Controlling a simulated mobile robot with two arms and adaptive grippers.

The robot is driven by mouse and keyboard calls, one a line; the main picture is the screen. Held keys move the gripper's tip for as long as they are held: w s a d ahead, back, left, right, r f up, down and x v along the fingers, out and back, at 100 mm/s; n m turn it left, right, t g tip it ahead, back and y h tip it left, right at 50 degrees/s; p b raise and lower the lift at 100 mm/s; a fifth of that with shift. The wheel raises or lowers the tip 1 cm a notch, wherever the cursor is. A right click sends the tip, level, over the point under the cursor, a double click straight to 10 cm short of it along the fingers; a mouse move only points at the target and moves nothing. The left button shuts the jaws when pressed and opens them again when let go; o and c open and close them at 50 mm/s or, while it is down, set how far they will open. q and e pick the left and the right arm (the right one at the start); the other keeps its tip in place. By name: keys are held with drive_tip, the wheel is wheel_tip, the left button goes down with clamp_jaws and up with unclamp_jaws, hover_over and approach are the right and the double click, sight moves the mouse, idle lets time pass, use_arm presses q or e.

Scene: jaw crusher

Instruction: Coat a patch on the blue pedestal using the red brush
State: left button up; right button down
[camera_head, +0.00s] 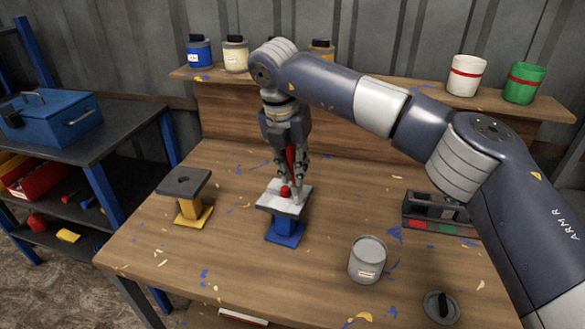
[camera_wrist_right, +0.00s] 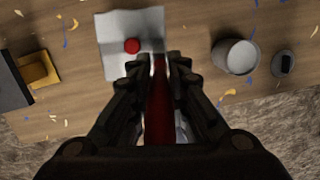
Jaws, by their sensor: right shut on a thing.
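The blue pedestal (camera_head: 285,233) stands near the middle of the bench. Its top carries a whitish sheet or plate (camera_head: 272,196), which also shows in the right wrist view (camera_wrist_right: 115,22). A small round red piece (camera_head: 285,191) sits on that top; it is also in the wrist view (camera_wrist_right: 132,46). My right gripper (camera_head: 291,174) is above the pedestal, pointing down, shut on the red brush (camera_head: 291,157). The brush's red handle runs between the fingers in the wrist view (camera_wrist_right: 158,105). The bristle end is mostly hidden; I cannot tell whether it touches the top. My left gripper is not in view.
A yellow pedestal (camera_head: 187,211) stands to the left. An open grey can (camera_head: 368,260) is at the front right, with a lid (camera_head: 440,307) beside it. A dark rack (camera_head: 437,214) lies behind. Tins and cups line the back shelf (camera_head: 400,92).

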drive_tip(key=w, duration=0.1)
drive_tip(key=w+d+p, duration=0.1)
drive_tip(key=shift+w+f, duration=0.2)
drive_tip(key=shift+w, duration=0.1)
drive_tip(key=shift+s+r, duration=0.1)
drive_tip(key=shift+s, duration=0.25)
drive_tip(key=shift+s+a+b, duration=0.35)
drive_tip(key=shift+s+b, duration=0.3)
drive_tip(key=shift+s, duration=0.05)
drive_tip(key=shift+s+a+b, duration=0.3)
drive_tip(key=shift+s+b, duration=0.35)
drive_tip(key=shift+r, duration=0.1)
drive_tip(key=shift+r+p, duration=1.6)
drive_tip(key=shift+r, duration=0.9)
